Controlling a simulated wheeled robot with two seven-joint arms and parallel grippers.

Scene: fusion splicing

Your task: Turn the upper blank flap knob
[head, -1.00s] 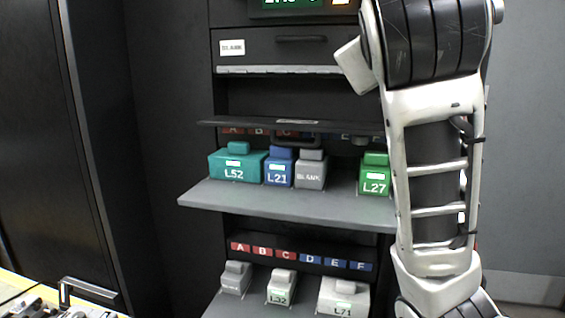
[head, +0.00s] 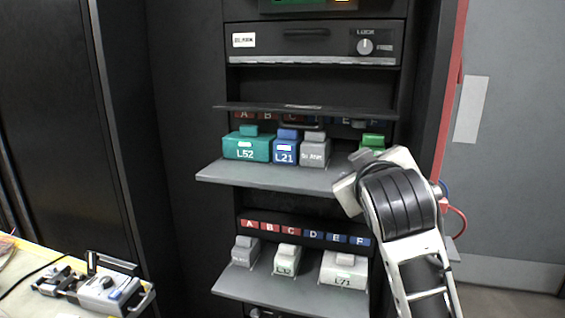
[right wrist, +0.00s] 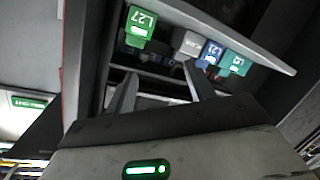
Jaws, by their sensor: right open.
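The upper blank flap (head: 290,44) is a closed black panel near the top of the rack, with a white label and a dark handle. Its round silver knob (head: 365,46) is at the flap's right end, with lettering above and to its right; its mark looks about upright. My right arm comes in from the lower right, and its wrist is in front of the upper shelf's right end, below the knob. In the right wrist view my right gripper (right wrist: 160,88) is open and empty, its fingers pointing toward the shelf modules. The knob is not seen there. My left gripper is not in view.
The upper shelf (head: 265,178) juts out with teal, blue, grey and green modules under a raised dark flap (head: 300,107). A lower shelf (head: 290,290) holds more modules. A bench with a device (head: 105,292) stands at lower left. Space before the knob is clear.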

